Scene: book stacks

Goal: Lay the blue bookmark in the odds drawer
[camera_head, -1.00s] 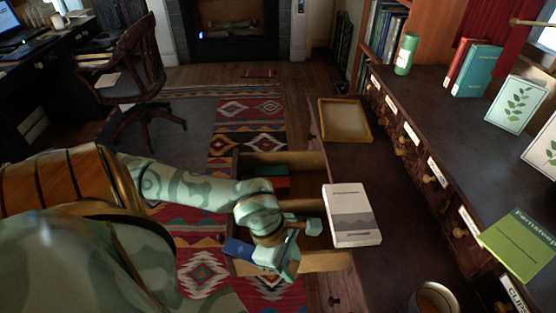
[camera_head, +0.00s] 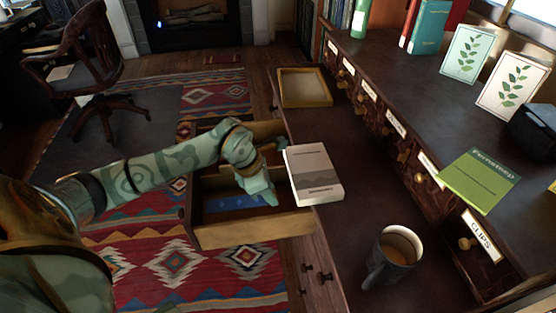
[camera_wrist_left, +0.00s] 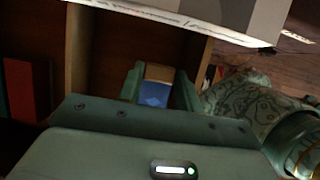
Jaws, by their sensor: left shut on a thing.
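The blue bookmark (camera_head: 228,202) shows low inside the near compartment of the open wooden drawer (camera_head: 255,229). I cannot tell whether it touches the drawer floor. My left gripper (camera_head: 262,192) reaches down into this compartment, shut on the bookmark. In the left wrist view, the bookmark (camera_wrist_left: 154,93) shows between the two green fingers of the gripper (camera_wrist_left: 159,88). The arm hides part of the drawer, and no label on the drawer can be read. My right gripper is not in view.
A white-and-grey book (camera_head: 313,172) lies on the desk edge right beside the drawer. A wooden tray (camera_head: 305,101) sits farther back. A dark mug (camera_head: 392,254) and a green book (camera_head: 467,180) are to the right. A red thing (camera_wrist_left: 27,85) lies in another compartment.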

